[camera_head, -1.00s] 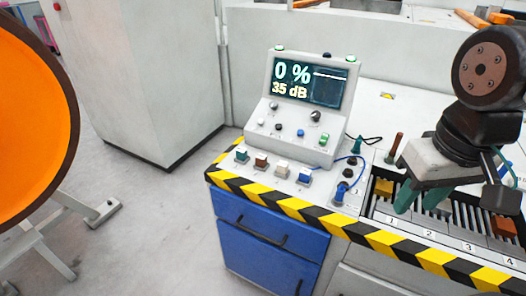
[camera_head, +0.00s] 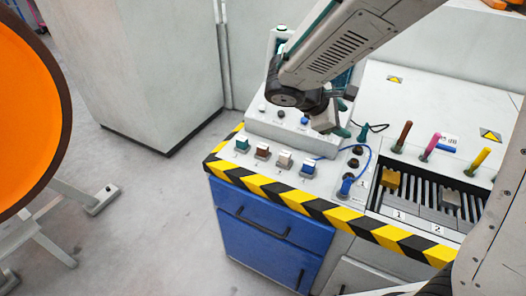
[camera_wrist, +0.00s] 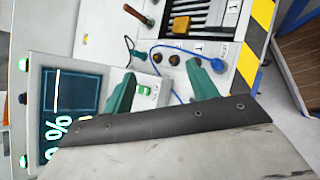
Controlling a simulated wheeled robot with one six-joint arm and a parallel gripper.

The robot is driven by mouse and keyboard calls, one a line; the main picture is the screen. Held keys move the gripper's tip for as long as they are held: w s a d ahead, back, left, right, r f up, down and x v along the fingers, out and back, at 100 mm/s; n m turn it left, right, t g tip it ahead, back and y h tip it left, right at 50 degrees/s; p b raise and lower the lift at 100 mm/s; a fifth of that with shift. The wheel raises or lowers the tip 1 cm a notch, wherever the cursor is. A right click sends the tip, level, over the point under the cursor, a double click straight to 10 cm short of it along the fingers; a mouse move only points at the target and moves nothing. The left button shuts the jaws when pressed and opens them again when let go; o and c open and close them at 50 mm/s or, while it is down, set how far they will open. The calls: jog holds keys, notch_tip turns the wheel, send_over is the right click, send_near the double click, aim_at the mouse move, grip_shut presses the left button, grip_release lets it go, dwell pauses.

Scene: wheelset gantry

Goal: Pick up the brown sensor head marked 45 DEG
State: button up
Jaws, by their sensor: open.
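A small brown block (camera_head: 262,152) stands on the front ledge of the console, between a teal block (camera_head: 242,145) and a pale block (camera_head: 284,160). A blue block (camera_head: 308,168) is at the right end of that row. Any marking on the brown block is too small to read. My gripper (camera_head: 338,128) is over the right part of the console, to the right of the brown block and apart from it. In the wrist view my gripper (camera_wrist: 160,72) has its teal fingers spread, with nothing between them. I cannot see the brown block in that view.
A control box with a display (camera_wrist: 70,100) stands behind the row. A blue cable (camera_head: 368,160) loops right of it. A slotted rack (camera_head: 415,212) holds a yellow block (camera_head: 390,180) and a grey block (camera_head: 450,198); my arm hides its right part. Upright coloured handles (camera_head: 431,147) stand behind.

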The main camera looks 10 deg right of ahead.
jog(key=w+a+f+n+t, duration=0.4)
jog(key=w+a+f+n, duration=0.3)
jog(key=w+a+f, duration=0.15)
jog(key=n+t+y, duration=0.2)
jog(key=n+t, duration=0.2)
jog(key=n, duration=0.3)
send_near(265, 145)
jog(key=x, duration=0.4)
jog(key=shift+s+d+f, duration=0.15)
jog(key=shift+s+f, duration=0.05)
jog(key=shift+s, duration=0.05)
jog(key=shift+w+d+f+n, duration=0.15)
jog(key=shift+w+f+n, duration=0.1)
jog(key=shift+w+f, duration=0.25)
jog(key=shift+w+d+f+n, duration=0.2)
jog(key=shift+w+f+n, duration=0.1)
jog(key=shift+w, duration=0.35)
jog(key=shift+y, duration=0.3)
jog(key=x, duration=0.5)
jog(key=shift+w+a+r, duration=0.1)
jog(key=shift+w+r, duration=0.05)
jog(key=shift+r, duration=0.05)
jog(key=c, duration=1.1)
